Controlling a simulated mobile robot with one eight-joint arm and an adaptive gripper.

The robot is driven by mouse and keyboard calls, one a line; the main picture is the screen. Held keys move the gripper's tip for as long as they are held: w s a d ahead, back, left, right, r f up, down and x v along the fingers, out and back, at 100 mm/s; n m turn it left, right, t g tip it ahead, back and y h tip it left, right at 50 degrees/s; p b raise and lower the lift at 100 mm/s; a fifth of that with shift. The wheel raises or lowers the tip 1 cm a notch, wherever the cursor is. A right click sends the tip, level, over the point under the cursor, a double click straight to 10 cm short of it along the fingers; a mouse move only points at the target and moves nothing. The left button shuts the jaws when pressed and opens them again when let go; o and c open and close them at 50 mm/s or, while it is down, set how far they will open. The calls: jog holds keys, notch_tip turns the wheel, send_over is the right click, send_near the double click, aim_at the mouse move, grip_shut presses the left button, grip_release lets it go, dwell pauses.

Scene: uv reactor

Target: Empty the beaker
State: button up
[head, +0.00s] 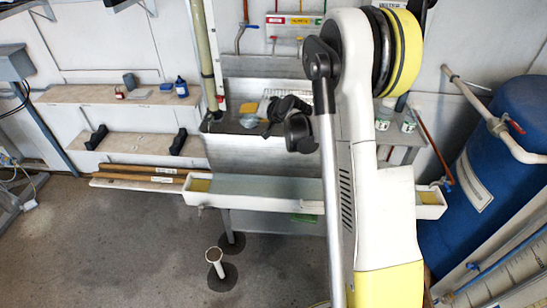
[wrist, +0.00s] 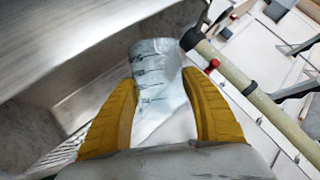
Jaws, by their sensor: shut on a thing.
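A clear beaker (wrist: 157,68) with dark graduation marks sits between the two yellow fingers of my gripper (wrist: 160,85) in the wrist view. The fingers touch its sides, and my gripper is shut on it. In the head view my dark gripper (head: 270,112) is over the steel sink (head: 228,126) at the back wall. A small pale blue shape (head: 249,121) beside it looks like the beaker. I cannot make out any liquid, nor the beaker's exact tilt. My arm hides part of the sink.
A long white trough (head: 265,190) runs in front of the sink. A blue tank (head: 505,145) stands at the right. A green-yellow pipe (wrist: 250,90) passes close to the beaker. A short white pipe (head: 214,262) rises from the floor.

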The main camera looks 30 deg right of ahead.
aim_at(243, 117)
jog(key=shift+s+a+n+h+b, duration=0.2)
jog(key=shift+a+n+h+b, duration=0.6)
jog(key=shift+a, duration=0.25)
jog(key=shift+a+f+n+t+h+b, duration=0.1)
jog(key=shift+a+n+t+h+b, duration=0.2)
jog(key=shift+a+b, duration=0.1)
jog(key=shift+a+r+n+h, duration=0.35)
jog(key=shift+r+n+h, duration=0.05)
jog(key=shift+n+h, duration=0.1)
jog(key=shift+a+f+n+t+h+b, duration=0.3)
jog(key=shift+f+n+t+h+b, duration=0.1)
jog(key=shift+b, duration=0.5)
jog(key=shift+a, duration=0.1)
